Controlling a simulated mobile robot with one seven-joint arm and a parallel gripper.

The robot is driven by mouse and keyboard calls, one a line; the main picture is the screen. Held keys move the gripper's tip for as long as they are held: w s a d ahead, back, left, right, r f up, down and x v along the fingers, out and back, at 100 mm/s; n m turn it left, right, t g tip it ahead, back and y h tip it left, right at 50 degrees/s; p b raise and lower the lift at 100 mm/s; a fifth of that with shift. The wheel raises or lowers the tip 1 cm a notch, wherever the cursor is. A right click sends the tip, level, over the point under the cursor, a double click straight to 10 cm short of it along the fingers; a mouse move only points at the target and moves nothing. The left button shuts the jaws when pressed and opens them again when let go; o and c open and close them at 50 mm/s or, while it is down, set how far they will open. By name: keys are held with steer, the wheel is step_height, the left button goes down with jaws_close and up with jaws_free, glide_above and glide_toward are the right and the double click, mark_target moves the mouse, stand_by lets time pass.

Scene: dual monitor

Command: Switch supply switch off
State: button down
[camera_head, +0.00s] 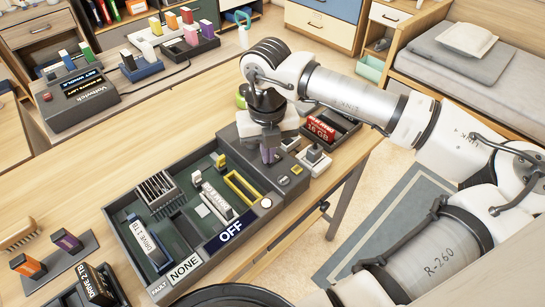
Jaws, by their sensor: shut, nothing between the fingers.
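A dark open case (160,285) holds a circuit board, and its front panel shows a label "OFF" (231,232) beside a "NONE" label (185,269) and a "FAULT" mark. My gripper (270,157) points down at the case's back right end, its fingers shut and close together with nothing held. I cannot tell which control is the supply switch; part of that end is hidden behind my gripper. Whether the fingertips touch the panel is unclear.
A white-and-grey plug-like part (314,156) stands just right of my gripper, near a red "16 GB" module (321,128). A "DRIVE 2 TB" block (95,285) is at front left. A dark console (82,98) stands back left. Bare wood lies between.

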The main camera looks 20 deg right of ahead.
steer(key=shift+f, duration=0.2)
steer(key=shift+r, duration=0.15)
steer(key=shift+r+p, duration=1.5)
steer(key=shift+r, duration=1.9)
steer(key=shift+f, duration=0.1)
